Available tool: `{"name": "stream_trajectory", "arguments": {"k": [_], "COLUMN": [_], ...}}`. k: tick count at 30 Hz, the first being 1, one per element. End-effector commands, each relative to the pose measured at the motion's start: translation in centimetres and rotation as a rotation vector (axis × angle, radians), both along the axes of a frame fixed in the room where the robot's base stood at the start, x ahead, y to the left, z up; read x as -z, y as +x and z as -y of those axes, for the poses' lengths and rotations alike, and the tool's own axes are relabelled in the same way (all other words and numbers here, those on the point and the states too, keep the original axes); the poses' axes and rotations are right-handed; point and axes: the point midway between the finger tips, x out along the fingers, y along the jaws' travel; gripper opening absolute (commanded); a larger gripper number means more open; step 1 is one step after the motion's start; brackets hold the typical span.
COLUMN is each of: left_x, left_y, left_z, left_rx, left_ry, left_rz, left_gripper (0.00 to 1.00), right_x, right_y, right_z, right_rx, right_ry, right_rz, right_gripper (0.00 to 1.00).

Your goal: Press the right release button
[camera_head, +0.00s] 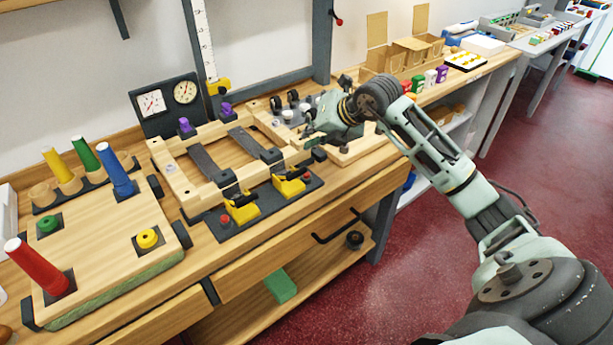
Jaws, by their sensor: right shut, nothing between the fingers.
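A dark plate (258,222) at the front edge of the bench carries two yellow clamps with black levers, a left one (242,210) and a right one (290,184). A small red button (224,219) shows beside the left clamp, and a small red spot (307,177) beside the right clamp looks like the right button. A wooden frame (180,185) with dark bars stands behind the plate. My right gripper (311,145) is shut and empty, above the right end of the frame, behind and above the right clamp, apart from the red spot. My left gripper is out of view.
Two gauges (168,105) stand behind the frame. A wooden board (110,245) with coloured pegs lies at left. Cardboard boxes (385,60) and small coloured jars (430,78) stand at the back right. Two purple knobs (184,125) rise at the frame's back.

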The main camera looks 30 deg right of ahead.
Motion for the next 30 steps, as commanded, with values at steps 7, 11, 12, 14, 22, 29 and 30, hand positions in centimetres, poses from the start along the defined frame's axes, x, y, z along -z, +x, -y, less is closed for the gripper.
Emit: {"name": "stream_trajectory", "arguments": {"k": [7, 11, 12, 14, 22, 29, 30], "left_x": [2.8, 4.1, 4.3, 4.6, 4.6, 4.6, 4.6], "left_y": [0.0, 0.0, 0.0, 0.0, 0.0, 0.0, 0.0], "left_z": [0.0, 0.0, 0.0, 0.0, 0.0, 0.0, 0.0], "left_rx": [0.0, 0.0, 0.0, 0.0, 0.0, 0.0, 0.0], "left_ry": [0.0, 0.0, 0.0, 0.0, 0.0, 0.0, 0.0], "left_rz": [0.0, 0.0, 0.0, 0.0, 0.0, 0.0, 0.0], "left_gripper": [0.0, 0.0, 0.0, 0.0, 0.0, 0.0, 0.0], "right_x": [4.2, 5.8, 6.1, 6.5, 6.6, 6.6, 6.6], "right_y": [0.0, 0.0, 0.0, 0.0, 0.0, 0.0, 0.0], "right_z": [0.0, 0.0, 0.0, 0.0, 0.0, 0.0, 0.0], "right_rx": [0.0, 0.001, 0.001, 0.001, 0.001, 0.0, 0.0], "right_ry": [0.002, 0.0, 0.0, 0.001, 0.001, 0.0, 0.0], "right_rz": [-0.002, 0.001, 0.001, 0.0, 0.0, 0.0, 0.0], "right_gripper": [0.0, 0.0, 0.0, 0.0, 0.0, 0.0, 0.0]}}
